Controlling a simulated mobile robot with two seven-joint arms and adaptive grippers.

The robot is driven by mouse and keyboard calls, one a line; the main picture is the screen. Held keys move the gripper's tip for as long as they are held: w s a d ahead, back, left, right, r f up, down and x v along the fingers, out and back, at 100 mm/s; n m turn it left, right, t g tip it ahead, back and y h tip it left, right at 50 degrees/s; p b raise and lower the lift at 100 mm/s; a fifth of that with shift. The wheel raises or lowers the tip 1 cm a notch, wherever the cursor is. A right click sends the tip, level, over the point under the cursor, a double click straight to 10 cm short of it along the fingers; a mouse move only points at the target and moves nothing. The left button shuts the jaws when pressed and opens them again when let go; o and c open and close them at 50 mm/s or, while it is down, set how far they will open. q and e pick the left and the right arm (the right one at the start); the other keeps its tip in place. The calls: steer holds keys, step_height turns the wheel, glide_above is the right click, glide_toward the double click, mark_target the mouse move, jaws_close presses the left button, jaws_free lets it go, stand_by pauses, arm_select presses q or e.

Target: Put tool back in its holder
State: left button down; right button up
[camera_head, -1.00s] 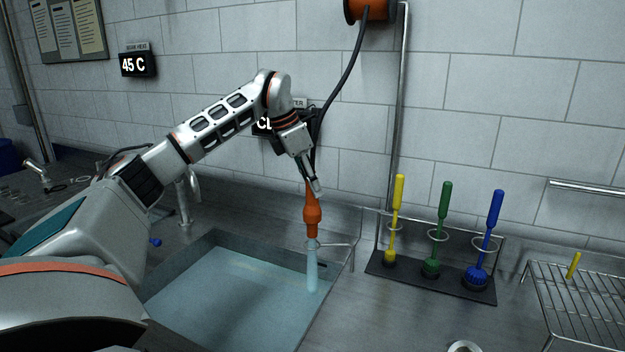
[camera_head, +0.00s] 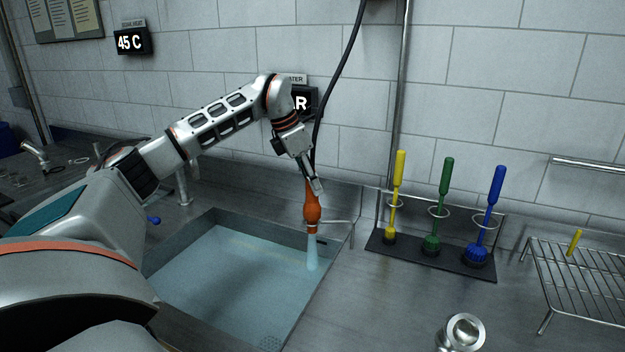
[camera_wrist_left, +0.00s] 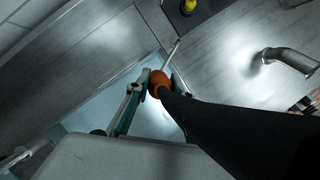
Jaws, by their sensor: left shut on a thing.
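My left gripper (camera_head: 313,187) is shut on an orange spray nozzle (camera_head: 312,208) with a black hose (camera_head: 331,90) running up from it. The nozzle hangs nearly upright, tip down, over the right edge of the sink. Pale water (camera_head: 312,255) runs from its tip. A thin metal ring bracket (camera_head: 338,221) is at the tip's height; I cannot tell if the tip is inside the ring. In the left wrist view the nozzle (camera_wrist_left: 158,82) is between my fingers, and the dark hose covers much of the picture. My right gripper is not in view.
The sink (camera_head: 235,275) holds water. To the right, a rack (camera_head: 385,245) holds yellow, green and blue brushes. A wire rack (camera_head: 575,285) stands at far right. A bent metal pipe (camera_head: 462,332) rises at the front. A faucet (camera_head: 183,187) stands behind the sink.

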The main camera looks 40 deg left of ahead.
arm_select(q)
steer(key=shift+f, duration=0.55)
stand_by(0.5)
steer(key=c, duration=1.7)
jaws_free()
steer(key=v, duration=1.2)
steer(key=shift+f, duration=0.1)
